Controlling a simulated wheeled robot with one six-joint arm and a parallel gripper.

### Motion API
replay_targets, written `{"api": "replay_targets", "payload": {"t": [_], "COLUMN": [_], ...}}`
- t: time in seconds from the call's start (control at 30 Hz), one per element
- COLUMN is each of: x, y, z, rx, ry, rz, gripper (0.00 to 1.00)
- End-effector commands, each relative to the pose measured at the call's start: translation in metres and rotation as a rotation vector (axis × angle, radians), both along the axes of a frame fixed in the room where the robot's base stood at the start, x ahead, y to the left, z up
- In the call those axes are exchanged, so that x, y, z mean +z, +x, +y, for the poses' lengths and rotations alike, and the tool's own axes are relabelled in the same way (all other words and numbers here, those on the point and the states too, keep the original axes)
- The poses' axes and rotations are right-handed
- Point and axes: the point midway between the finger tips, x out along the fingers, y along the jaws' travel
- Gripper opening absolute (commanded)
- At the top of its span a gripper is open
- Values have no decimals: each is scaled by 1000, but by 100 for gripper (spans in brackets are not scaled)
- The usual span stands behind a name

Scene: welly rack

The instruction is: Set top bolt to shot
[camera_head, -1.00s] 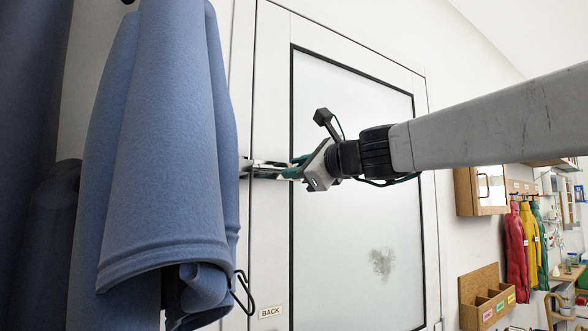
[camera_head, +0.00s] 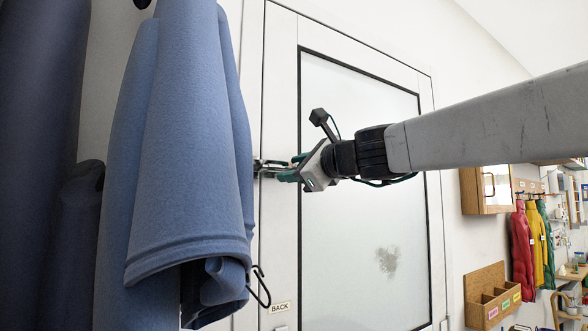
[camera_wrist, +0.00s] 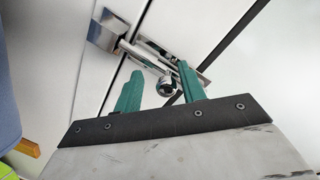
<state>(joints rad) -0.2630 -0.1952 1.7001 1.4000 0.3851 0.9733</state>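The top bolt (camera_wrist: 147,56) is a shiny metal slide bolt on the white door, with a round knob (camera_wrist: 166,86) sticking out. Its rod crosses the dark gap beside the door towards a metal keeper (camera_wrist: 104,31) on the frame. I cannot tell how far the rod goes into the keeper. My gripper (camera_wrist: 159,69) is open, its green fingers on either side of the knob. The right finger is close to the knob; contact is unclear. In the head view the bolt (camera_head: 268,166) is partly hidden by the blue coat and my gripper (camera_head: 288,170).
A blue coat (camera_head: 185,150) hangs close on the left, near the bolt, with a black hook (camera_head: 262,288) below it. The door has a frosted pane (camera_head: 350,240) and a BACK label (camera_head: 280,307). A wooden box (camera_head: 492,295) and coloured coats (camera_head: 524,255) are at the right.

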Motion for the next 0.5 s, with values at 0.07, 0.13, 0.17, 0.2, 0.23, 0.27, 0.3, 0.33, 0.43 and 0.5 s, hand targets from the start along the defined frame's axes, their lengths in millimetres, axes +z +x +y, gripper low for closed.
{"api": "replay_targets", "payload": {"t": [0.07, 0.13, 0.17, 0.2, 0.23, 0.27, 0.3, 0.33, 0.43, 0.5], "x": [1, 1, 1, 2, 1, 1, 2, 1, 1, 0], "y": [-3, -9, -12, -18, -22, -27, -33, -36, -49, -55], "z": [-2, -6, -9, -13, -17, -20, -24, -28, -37, -42], "rx": [0, -1, -1, -3, -2, -1, -1, -3, -1, -2], "ry": [0, 0, 1, 1, 0, 0, 1, 0, -1, 0], "rz": [-2, -2, -1, -3, -2, -2, -3, -2, -2, -1], "gripper": [40, 40, 40, 40, 40, 40, 40, 40, 40, 40]}}
